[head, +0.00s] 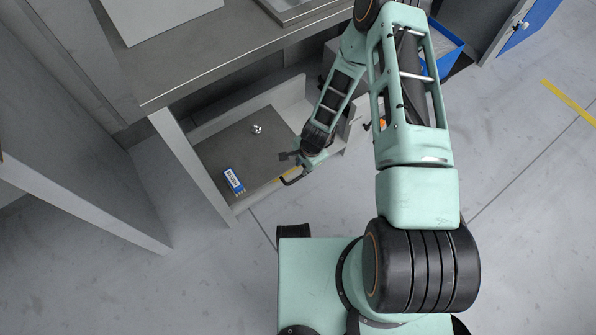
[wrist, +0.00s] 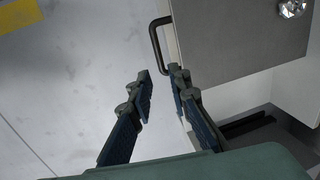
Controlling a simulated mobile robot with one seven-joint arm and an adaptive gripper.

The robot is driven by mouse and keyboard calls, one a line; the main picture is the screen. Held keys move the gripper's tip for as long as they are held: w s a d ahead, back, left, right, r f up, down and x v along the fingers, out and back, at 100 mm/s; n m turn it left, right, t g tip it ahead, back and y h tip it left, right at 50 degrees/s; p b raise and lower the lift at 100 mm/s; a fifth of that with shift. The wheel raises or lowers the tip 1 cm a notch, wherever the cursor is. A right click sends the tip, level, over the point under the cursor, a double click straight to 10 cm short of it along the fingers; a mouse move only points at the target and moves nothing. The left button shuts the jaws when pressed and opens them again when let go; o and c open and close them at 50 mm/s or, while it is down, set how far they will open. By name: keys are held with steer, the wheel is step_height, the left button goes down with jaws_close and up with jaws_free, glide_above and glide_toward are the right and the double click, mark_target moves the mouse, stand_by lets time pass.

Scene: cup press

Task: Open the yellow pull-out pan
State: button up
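The pull-out pan (head: 225,150) shows as a flat grey-brown surface below the bench top, with a short yellow strip (head: 287,173) on its front edge. Its black bar handle (head: 293,180) stands out from that edge. In the wrist view the pan (wrist: 235,40) is at the upper right and the handle (wrist: 154,38) at top centre. My gripper (head: 301,160) is at the front edge beside the handle. In the wrist view my gripper (wrist: 160,74) has its fingers apart with nothing between them. The right fingertip is close to the handle's lower end; I cannot tell if they touch.
A blue-and-white box (head: 234,181) and a shiny silver object (head: 257,129) lie on the pan. The grey bench top (head: 215,55) overhangs the back. A blue bin (head: 446,50) stands at the upper right.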

mark_target(299, 178)
steer(key=f+b, duration=0.1)
steer(key=f, duration=0.2)
steer(key=w+f+b, duration=0.1)
steer(key=f+b, duration=0.1)
steer(key=f, duration=0.2)
steer(key=a+f+b, duration=0.1)
steer(key=f, duration=0.3)
steer(key=shift+w+a+f, duration=0.1)
steer(key=shift+w+f, duration=0.05)
steer(key=shift+w, duration=0.05)
steer(key=shift+c, duration=0.2)
jaws_close()
